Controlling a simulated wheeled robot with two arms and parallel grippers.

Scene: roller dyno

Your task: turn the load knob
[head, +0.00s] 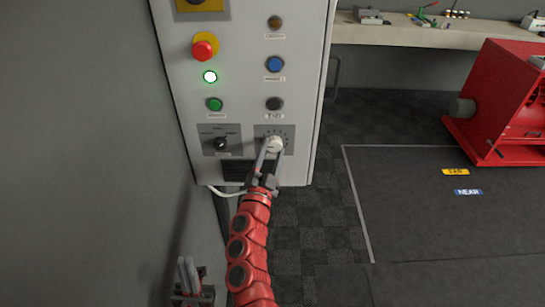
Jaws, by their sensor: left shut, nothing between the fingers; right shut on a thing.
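The load knob (276,143) is a pale round knob on a grey dial plate with marks around it, low on the right of the white control cabinet (245,105). My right gripper (268,153), on the red arm, is shut on the knob from below, its fingers covering part of the knob's lower left. My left gripper (189,272) is shut and empty, low at the left of the view and well apart from the cabinet.
A black selector switch (221,143) sits just left of the knob. A red machine (505,105) stands at right.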

